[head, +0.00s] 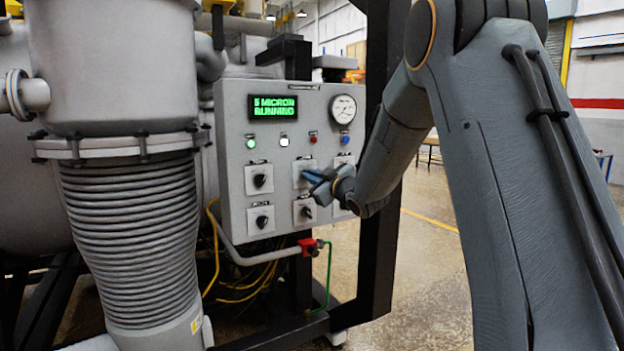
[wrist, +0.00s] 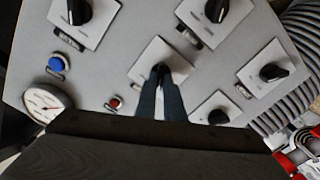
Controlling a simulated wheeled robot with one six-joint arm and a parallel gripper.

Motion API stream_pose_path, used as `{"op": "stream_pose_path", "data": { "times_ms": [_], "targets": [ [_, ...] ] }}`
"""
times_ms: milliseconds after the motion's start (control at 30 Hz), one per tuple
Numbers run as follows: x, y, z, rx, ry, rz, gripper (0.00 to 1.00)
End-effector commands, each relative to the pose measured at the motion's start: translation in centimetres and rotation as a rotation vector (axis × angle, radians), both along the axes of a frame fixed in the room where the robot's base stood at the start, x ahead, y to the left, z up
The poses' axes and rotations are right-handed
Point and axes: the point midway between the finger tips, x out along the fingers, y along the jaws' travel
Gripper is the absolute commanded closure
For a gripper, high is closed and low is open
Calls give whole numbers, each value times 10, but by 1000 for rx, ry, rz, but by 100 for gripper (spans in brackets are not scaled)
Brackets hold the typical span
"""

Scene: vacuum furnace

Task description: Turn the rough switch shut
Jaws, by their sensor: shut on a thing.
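My gripper (head: 312,178) is at the upper middle switch of the grey control panel. In the wrist view my gripper (wrist: 161,82) has its two dark fingers closed on a black switch knob (wrist: 160,68) on a light square plate (wrist: 145,66). The fingers cover most of this knob, so its pointer direction is hard to tell. The switch labels are too small to read, so I cannot confirm by name that this is the rough switch.
The grey panel (head: 230,120) has a green display (head: 273,107) reading "5 MICRON RUNNING", a gauge (head: 343,109) and several lamps. Other knobs sit close by, such as the upper left one (head: 260,181) and lower left one (head: 262,221). A black post (head: 378,240) stands at right.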

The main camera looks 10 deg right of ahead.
Motion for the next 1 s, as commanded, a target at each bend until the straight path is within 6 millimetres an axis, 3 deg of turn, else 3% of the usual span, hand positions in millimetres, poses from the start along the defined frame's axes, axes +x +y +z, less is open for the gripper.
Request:
{"op": "stream_pose_path", "data": {
  "times_ms": [267, 300, 400, 767, 1000],
  "targets": [
    [0, 0, -1, -3, 2, 0, 100],
    [0, 0, -1, -2, 2, 0, 86],
    [0, 0, -1, -2, 2, 0, 73],
    [-5, -2, 0, -1, 1, -1, 73],
    [-39, -14, -1, -2, 0, -1, 73]
  ]
}}
